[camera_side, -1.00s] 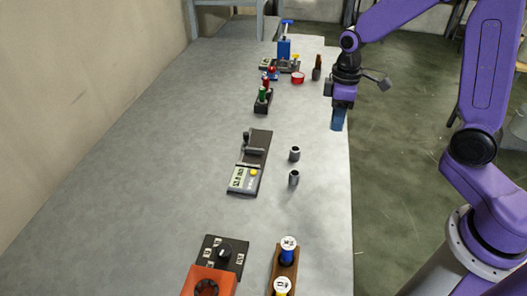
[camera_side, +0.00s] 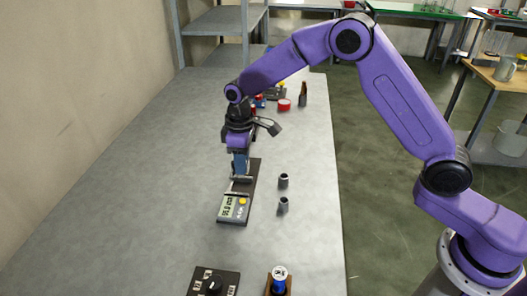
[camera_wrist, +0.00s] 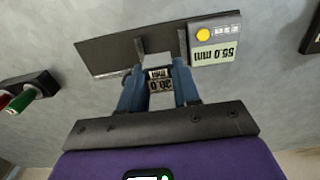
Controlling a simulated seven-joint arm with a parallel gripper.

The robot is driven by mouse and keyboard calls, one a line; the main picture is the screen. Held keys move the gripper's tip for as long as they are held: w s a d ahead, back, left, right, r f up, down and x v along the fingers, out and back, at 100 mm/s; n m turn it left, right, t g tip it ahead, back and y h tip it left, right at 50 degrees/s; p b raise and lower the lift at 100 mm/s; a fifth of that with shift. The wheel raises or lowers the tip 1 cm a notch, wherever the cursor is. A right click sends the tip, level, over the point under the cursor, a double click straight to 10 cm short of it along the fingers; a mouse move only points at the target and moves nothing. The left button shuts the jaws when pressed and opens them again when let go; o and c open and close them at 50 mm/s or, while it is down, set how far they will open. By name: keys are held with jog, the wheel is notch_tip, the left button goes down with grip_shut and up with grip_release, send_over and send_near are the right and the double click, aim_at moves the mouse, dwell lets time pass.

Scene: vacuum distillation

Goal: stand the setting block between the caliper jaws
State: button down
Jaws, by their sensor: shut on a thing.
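The caliper (camera_side: 255,172) lies on the grey bench as a dark flat base with a display. In the wrist view the caliper (camera_wrist: 105,54) shows two upright jaws with a gap between them and an upside-down reading of 55.0 mm. My gripper (camera_side: 240,172) is down over the jaw end of the caliper. Its blue fingers, also in the wrist view (camera_wrist: 159,70), are shut on a small setting block (camera_wrist: 160,84) with a white label in mm. The block appears in line with the jaw gap; whether it touches the base is hidden.
A red ring (camera_side: 284,104) and brown bottle (camera_side: 303,94) stand behind. The bench left of the caliper is clear.

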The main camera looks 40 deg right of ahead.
aim_at(242, 190)
jog(key=shift+w+a+f, duration=0.1)
jog(key=shift+a+f, duration=0.15)
jog(key=shift+f, duration=2.7)
jog(key=shift+f, duration=0.65)
jog(key=c, duration=0.7)
grip_release()
jog(key=shift+c, duration=1)
jog(key=shift+o, duration=0.2)
jog(key=shift+a, duration=0.1)
